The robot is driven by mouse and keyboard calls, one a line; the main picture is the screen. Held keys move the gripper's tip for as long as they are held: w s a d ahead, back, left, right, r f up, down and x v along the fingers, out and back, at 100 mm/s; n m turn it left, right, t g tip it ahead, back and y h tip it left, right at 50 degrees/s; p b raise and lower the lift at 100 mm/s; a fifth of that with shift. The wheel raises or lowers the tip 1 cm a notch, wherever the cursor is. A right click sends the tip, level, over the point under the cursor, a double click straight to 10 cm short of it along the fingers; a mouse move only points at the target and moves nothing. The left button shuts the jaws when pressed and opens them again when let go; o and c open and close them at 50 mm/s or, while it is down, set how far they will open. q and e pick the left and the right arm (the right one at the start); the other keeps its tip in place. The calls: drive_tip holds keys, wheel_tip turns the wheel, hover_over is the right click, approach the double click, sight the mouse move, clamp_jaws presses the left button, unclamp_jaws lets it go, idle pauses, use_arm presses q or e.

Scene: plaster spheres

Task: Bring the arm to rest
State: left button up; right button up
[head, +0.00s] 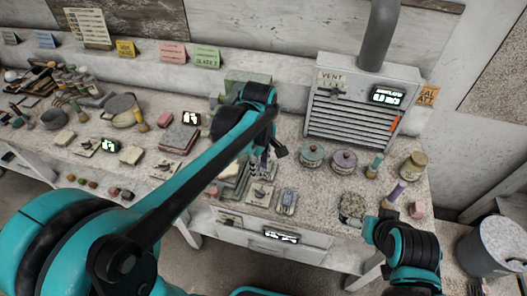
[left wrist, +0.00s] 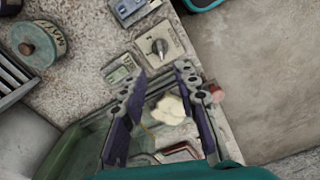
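My left arm reaches over the bench in the head view, and its gripper (head: 263,163) hangs over the front of the bench, partly hidden by the arm. In the left wrist view the gripper (left wrist: 160,73) is open, its two dark purple fingers apart. A cream-coloured lump (left wrist: 170,109) shows between and beyond the fingers, inside or over a greenish glass-walled box (left wrist: 80,140); I see no finger clearly touching it.
A vent box (head: 350,128) with a pipe stands at the back. Lidded jars (head: 344,161) and bottles (head: 413,165) are on the right. A dial plate (left wrist: 160,45) lies close to the left fingertips. Small tools and blocks crowd the left. A bin (head: 490,248) stands on the floor.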

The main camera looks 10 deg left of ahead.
use_arm(q)
drive_tip(key=s+a+m+t, duration=0.5)
drive_tip(key=s+m+t, duration=0.2)
drive_tip(key=s+m, duration=0.3)
drive_tip(key=m, duration=0.3)
drive_tip(key=shift+s+r+m, duration=0.2)
drive_tip(key=shift+s+m, duration=0.05)
drive_tip(key=shift+m, duration=0.15)
drive_tip(key=shift+c, duration=0.3)
idle(0.8)
